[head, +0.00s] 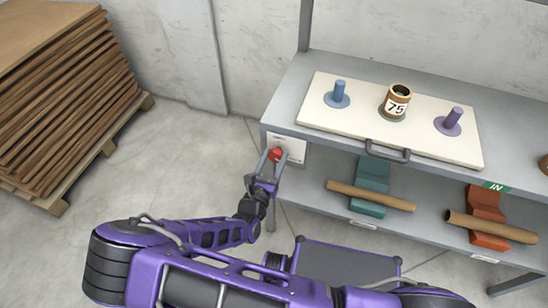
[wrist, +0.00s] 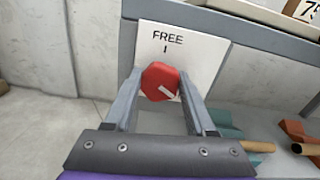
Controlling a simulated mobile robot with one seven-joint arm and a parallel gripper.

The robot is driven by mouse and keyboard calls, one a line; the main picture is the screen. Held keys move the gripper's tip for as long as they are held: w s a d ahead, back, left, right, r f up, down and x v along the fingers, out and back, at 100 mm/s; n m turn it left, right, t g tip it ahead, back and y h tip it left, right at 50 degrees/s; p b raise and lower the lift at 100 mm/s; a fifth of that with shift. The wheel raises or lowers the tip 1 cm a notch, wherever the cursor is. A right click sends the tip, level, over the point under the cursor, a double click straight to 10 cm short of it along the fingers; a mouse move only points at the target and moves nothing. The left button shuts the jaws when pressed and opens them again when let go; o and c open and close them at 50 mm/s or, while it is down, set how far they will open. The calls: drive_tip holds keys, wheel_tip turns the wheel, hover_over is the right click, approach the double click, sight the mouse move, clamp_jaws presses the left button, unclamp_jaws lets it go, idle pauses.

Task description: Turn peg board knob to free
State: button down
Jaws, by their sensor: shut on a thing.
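The knob is a red, many-sided dial (wrist: 160,81) on a white plate (wrist: 200,52) at the front left corner of the shelf unit. In the wrist view the plate reads FREE with a short tick below it. The white line on the knob points to the lower right, away from the tick. My gripper (wrist: 160,95) is shut on the knob, one finger on each side. In the head view the red knob (head: 276,154) shows between the fingertips of my gripper (head: 275,160). The peg board (head: 345,117) is a cream panel on the unit's top, with a dark handle.
On the board stand a blue peg (head: 338,93), a brown spool marked 75 (head: 397,101) and a purple peg (head: 452,122). Below, brown tubes rest on a teal cradle (head: 372,174) and an orange cradle (head: 487,205). Stacked brown sheets (head: 60,100) stand left; floor between is clear.

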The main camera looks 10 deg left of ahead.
drive_tip(key=shift+n, duration=0.3)
drive_tip(key=n+p, duration=0.2)
drive_tip(key=shift+r+n, duration=0.1)
drive_tip(key=shift+n, duration=0.2)
drive_tip(key=n, duration=0.2)
drive_tip(key=shift+a+n+p, duration=0.1)
drive_tip(key=shift+n+p, duration=0.25)
drive_tip(key=shift+n, duration=0.05)
drive_tip(key=n, duration=0.6)
drive_tip(key=shift+a+f+p, duration=0.1)
drive_tip(key=shift+f+p, duration=0.15)
drive_tip(key=shift+p, duration=0.1)
drive_tip(key=n, duration=0.6)
drive_tip(key=shift+f+n, duration=0.2)
drive_tip(key=shift+n, duration=0.1)
drive_tip(key=n, duration=0.5)
drive_tip(key=shift+f, duration=0.1)
drive_tip(key=shift+n, duration=0.4)
drive_tip(key=shift+c, duration=1.1)
unclamp_jaws()
